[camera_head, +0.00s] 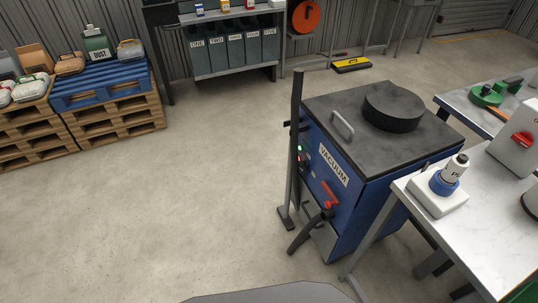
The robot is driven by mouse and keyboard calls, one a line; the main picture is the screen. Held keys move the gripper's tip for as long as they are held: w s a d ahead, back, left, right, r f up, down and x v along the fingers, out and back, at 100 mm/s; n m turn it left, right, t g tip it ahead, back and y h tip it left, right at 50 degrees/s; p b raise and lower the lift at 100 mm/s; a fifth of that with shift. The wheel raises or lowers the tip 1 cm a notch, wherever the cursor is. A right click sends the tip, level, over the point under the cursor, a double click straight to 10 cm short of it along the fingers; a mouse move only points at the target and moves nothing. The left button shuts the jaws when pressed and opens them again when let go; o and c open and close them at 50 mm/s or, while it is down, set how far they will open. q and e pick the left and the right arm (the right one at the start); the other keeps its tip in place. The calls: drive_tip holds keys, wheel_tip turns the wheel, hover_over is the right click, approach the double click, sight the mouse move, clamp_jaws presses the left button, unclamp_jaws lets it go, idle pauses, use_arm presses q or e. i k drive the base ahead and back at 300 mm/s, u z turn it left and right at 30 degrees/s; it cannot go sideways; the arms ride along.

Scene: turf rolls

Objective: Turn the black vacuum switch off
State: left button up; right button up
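The blue vacuum cabinet (345,205) with a dark grey top stands right of the middle, its white label reading VACUUM (333,164). On its left front edge a small green light (299,148) glows, with a small red spot below it. A small dark shape (304,164) beside them looks like the black switch; it is too small to tell its position, and a dark upright post (295,130) stands close in front of it. A red lever (329,194) sits lower on the front, above a black hose. Neither of my grippers is in view.
A white-topped table (480,225) with a white-and-blue device (440,190) stands close on the right of the cabinet. Stacked pallets (110,120) stand at the back left, a shelf with grey bins (230,52) at the back. The concrete floor left of the cabinet is clear.

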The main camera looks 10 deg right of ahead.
sight(304, 166)
drive_tip(key=z, duration=0.1)
drive_tip(key=i, duration=0.75)
drive_tip(key=z, duration=0.7)
drive_tip(key=i, duration=0.35)
drive_tip(key=z, duration=0.4)
